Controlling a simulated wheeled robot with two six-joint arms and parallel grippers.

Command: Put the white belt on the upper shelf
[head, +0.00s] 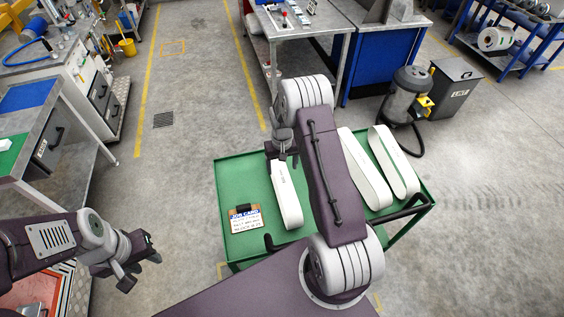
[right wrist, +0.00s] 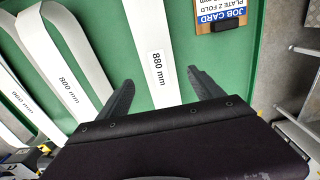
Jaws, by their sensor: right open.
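Three pale belt loops lie on a green cart top (head: 235,175). The left belt (head: 287,195), labelled 880 mm, is plain white. My right gripper (head: 281,145) is open above the far end of the left belt. In the right wrist view its fingers (right wrist: 160,80) stand on either side of the 880 mm belt (right wrist: 149,45), not closed on it. My left gripper (head: 146,250) is off the cart's left side, away from the belts. I cannot identify the upper shelf.
A job card (head: 245,218) lies on the cart's left part. A blue rack (head: 520,45) with rolls stands at the far right. A vacuum (head: 405,95) and a grey bin (head: 455,85) stand behind the cart. Workbenches line the left; floor left of the cart is clear.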

